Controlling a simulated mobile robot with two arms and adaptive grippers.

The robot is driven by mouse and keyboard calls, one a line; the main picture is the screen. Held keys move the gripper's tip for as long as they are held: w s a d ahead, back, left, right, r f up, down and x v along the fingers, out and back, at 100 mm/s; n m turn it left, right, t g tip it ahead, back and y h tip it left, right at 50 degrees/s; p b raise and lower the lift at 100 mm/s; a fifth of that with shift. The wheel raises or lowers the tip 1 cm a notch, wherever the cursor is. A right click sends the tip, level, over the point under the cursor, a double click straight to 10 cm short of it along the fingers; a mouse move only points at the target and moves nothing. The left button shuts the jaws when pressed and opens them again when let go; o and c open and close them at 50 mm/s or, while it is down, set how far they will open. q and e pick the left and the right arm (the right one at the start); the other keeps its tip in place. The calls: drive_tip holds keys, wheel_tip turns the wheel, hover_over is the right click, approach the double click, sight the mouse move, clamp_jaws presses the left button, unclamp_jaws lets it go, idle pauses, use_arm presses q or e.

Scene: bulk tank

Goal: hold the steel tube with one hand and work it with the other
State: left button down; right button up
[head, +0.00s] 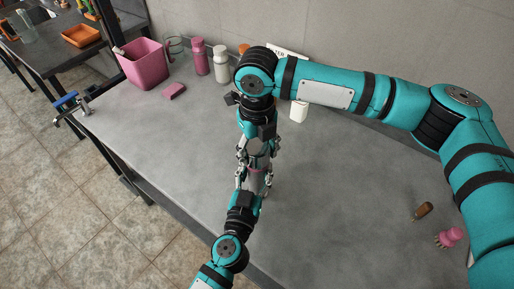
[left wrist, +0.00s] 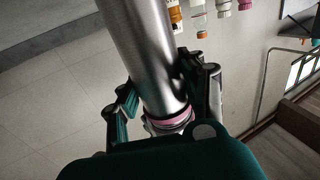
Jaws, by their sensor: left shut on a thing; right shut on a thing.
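The steel tube (head: 257,183) stands between my two grippers near the middle of the table, mostly hidden by fingers in the head view. In the left wrist view the tube (left wrist: 140,50) is a large shiny cylinder with a pink band (left wrist: 168,122) near its lower end. My left gripper (head: 252,180) reaches in from the bottom and is shut on the tube; its fingers (left wrist: 165,100) flank it in the left wrist view. My right gripper (head: 258,150) comes down from above, shut at the tube's other end; what its fingertips touch is hidden.
A pink bucket (head: 145,66), a pink sponge (head: 174,90) and several bottles (head: 221,65) stand along the back. A white container (head: 299,111) is behind my right gripper. Brushes (head: 449,237) lie at the right. A vise (head: 68,103) is on the left edge. The front-left tabletop is clear.

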drive_tip(key=shift+f, duration=0.4)
drive_tip(key=m, duration=1.7)
drive_tip(key=shift+m, duration=0.3)
drive_tip(key=m, duration=0.8)
drive_tip(key=shift+f, duration=0.1)
drive_tip(key=m, duration=0.5)
drive_tip(key=shift+m, duration=0.3)
drive_tip(key=m, duration=0.4)
drive_tip(key=o, duration=1.1)
